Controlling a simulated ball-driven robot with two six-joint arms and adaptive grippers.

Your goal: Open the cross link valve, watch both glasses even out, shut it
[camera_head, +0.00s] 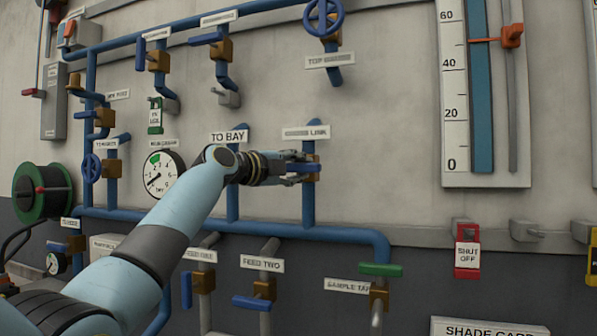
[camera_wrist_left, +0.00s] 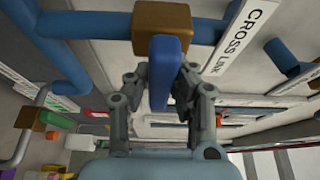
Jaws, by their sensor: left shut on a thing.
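The cross link valve has a brown body (camera_head: 313,173) on a vertical blue pipe, below its label (camera_head: 306,132). In the left wrist view its brown body (camera_wrist_left: 163,20) is at the top and its blue lever (camera_wrist_left: 165,72) points toward me, across the pipe. My left gripper (camera_head: 305,168) is shut on this lever, with a finger on each side. The gripper hides most of the lever in the head view. One glass (camera_head: 482,90) with a blue column rising past 60 stands at the right. A second glass is not in view. My right gripper is not in view.
Other valves surround this one: feed two (camera_head: 264,290) below, sample tap (camera_head: 379,295) lower right, and a blue handwheel (camera_head: 323,17) above. A round gauge (camera_head: 160,174) is behind my left arm. A red shut-off tag (camera_head: 467,252) hangs at the right. Bare wall (camera_head: 385,165) lies right of the valve.

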